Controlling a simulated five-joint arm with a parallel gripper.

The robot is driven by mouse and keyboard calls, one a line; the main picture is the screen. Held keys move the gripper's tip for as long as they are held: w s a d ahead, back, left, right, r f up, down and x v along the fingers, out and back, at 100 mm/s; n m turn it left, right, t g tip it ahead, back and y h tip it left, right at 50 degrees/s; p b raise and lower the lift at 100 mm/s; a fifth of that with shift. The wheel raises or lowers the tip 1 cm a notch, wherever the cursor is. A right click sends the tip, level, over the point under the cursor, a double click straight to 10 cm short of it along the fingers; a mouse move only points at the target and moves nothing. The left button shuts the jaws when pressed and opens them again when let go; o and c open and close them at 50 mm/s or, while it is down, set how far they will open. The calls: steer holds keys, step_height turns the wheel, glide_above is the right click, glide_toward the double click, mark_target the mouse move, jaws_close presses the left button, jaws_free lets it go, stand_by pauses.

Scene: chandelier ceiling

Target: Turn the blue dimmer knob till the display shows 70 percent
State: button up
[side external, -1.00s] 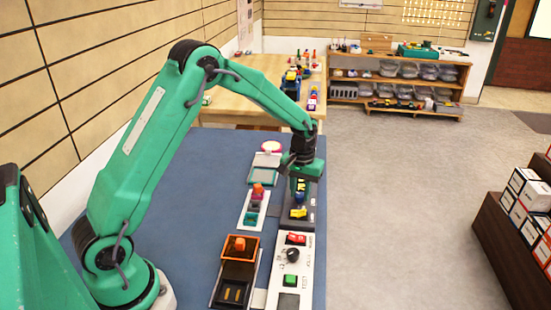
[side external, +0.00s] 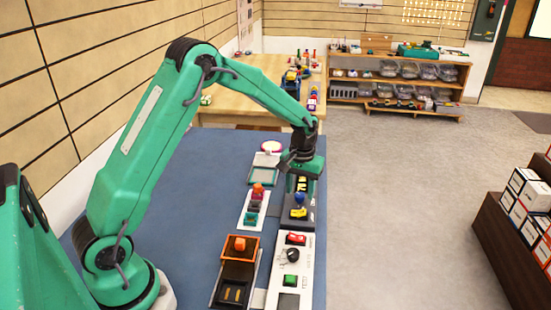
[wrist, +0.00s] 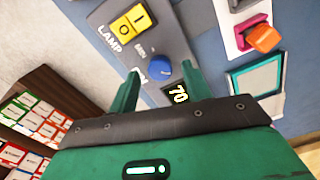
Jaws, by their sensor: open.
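The blue dimmer knob (wrist: 161,69) sits on a grey panel marked LAMP (wrist: 108,40). The small dark display (wrist: 178,94) next to it reads 70. A yellow rocker switch (wrist: 131,21) is on the same panel. My green gripper (wrist: 161,76) is open and empty, its two fingers apart on either side of the knob in the wrist view. In the side view my gripper (side external: 302,184) is behind the blue knob (side external: 299,200), which shows clear of the fingers.
A white panel (side external: 274,275) with a red switch, black knob and green button lies nearer the camera. Left of the grey panel are an orange-knobbed switch (side external: 258,189) and an orange-framed box (side external: 241,245). Bare blue table (side external: 190,215) lies to the left.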

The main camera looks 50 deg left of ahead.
mark_target(299, 195)
step_height(299, 195, up, 7)
steer(key=shift+f, duration=0.2)
steer(key=shift+r, duration=0.2)
steer(key=shift+r, duration=0.1)
steer(key=s+d+r+m+t, duration=0.3)
steer(key=s+r, duration=0.9)
steer(key=s+d+r+m+t, duration=0.1)
steer(key=s+m+t, duration=0.1)
steer(key=s, duration=1.3)
steer(key=shift+s+d+m+t, duration=0.15)
steer(key=shift+d+m+t, duration=0.15)
steer(key=shift+d, duration=0.1)
stand_by(0.8)
